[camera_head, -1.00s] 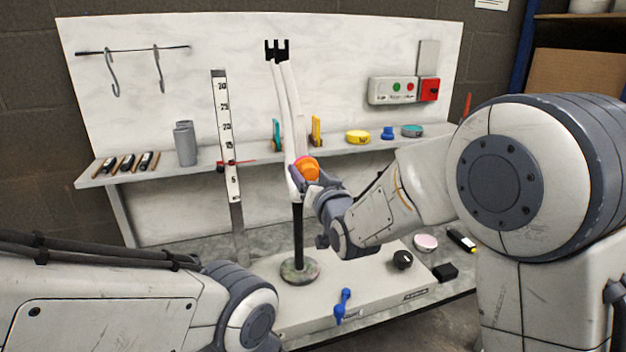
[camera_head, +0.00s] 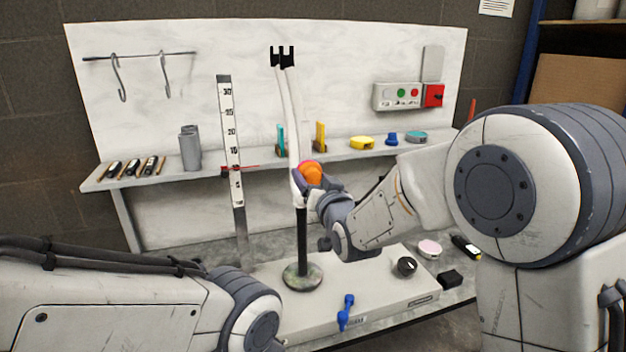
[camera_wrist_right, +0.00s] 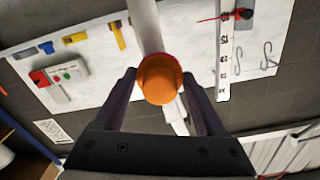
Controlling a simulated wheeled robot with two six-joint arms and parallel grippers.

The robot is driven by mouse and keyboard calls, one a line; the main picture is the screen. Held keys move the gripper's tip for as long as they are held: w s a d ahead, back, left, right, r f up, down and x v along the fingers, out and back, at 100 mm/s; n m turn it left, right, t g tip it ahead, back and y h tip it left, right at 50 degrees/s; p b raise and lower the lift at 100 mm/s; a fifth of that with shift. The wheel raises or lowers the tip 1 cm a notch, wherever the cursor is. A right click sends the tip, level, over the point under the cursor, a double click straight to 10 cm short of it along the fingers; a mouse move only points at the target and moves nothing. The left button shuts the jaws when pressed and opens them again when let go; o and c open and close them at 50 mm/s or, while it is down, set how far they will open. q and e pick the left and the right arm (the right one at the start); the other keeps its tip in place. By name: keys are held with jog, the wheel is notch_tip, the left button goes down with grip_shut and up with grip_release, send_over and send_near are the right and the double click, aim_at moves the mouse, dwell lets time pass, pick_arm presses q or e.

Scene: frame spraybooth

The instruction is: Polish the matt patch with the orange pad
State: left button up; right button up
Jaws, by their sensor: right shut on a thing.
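My right gripper (camera_head: 306,183) is shut on the orange pad (camera_head: 312,174), which it holds up against or just in front of the white upright frame tube (camera_head: 292,120). In the right wrist view the orange pad (camera_wrist_right: 159,80) sits between the two dark fingers, in line with the white tube (camera_wrist_right: 146,25). I cannot tell whether the pad touches the tube. The matt patch is not distinguishable and may be behind the pad. The tube stands on a black post with a round base (camera_head: 302,276). My left arm shows at the lower left, but its gripper is out of view.
A ruler (camera_head: 231,140) with a red pointer stands left of the tube. A shelf (camera_head: 260,173) behind holds grey cups, markers and several coloured pots. A pink-topped pot (camera_head: 429,249) stands right.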

aim_at(305, 139)
jog(key=shift+w+a, duration=0.2)
jog(key=shift+w, duration=0.4)
jog(key=shift+r, duration=0.15)
jog(key=shift+r+p, duration=2.15)
jog(key=shift+r, duration=1.6)
jog(key=shift+w+f+b, duration=0.1)
jog(key=shift+b, duration=0.3)
notch_tip(305, 139, down, 8)
jog(key=b, duration=0.8)
